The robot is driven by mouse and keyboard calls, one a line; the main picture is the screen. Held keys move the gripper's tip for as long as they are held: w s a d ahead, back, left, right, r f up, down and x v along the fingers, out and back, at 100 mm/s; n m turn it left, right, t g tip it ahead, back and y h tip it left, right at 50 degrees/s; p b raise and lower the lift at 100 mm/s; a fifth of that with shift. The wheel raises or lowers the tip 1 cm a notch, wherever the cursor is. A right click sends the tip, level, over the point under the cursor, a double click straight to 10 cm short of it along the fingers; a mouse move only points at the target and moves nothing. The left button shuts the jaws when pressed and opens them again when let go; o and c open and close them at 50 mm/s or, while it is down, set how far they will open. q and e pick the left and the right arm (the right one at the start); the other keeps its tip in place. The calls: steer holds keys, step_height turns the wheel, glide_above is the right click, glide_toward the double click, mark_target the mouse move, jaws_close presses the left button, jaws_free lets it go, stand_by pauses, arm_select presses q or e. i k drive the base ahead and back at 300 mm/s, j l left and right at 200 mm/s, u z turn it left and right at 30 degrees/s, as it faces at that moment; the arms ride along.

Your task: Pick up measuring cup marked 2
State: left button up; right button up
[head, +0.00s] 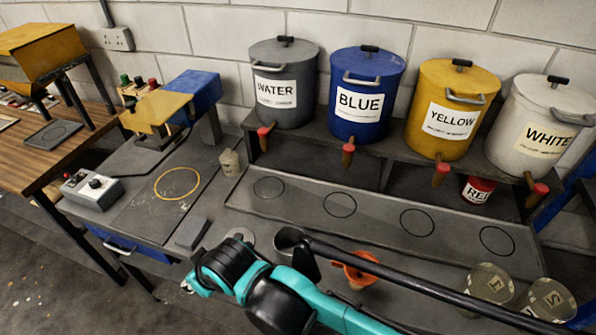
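Two grey-tan measuring cups stand at the lower right. The right one (548,299) bears a mark that looks like a 2, turned in the picture. The left one (489,283) bears a different mark, possibly a 1. I make out no gripper fingers in view, and nothing seems to hold either cup.
Water (283,85), blue (366,95), yellow (455,110) and white (540,130) buckets stand on a shelf (400,158) with red-tipped taps. An orange funnel (358,268) sits behind my arm. A red can (478,190) is under the shelf. A long black bar crosses before the cups.

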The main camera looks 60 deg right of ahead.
mark_target(546, 299)
steer(key=z, duration=3.9)
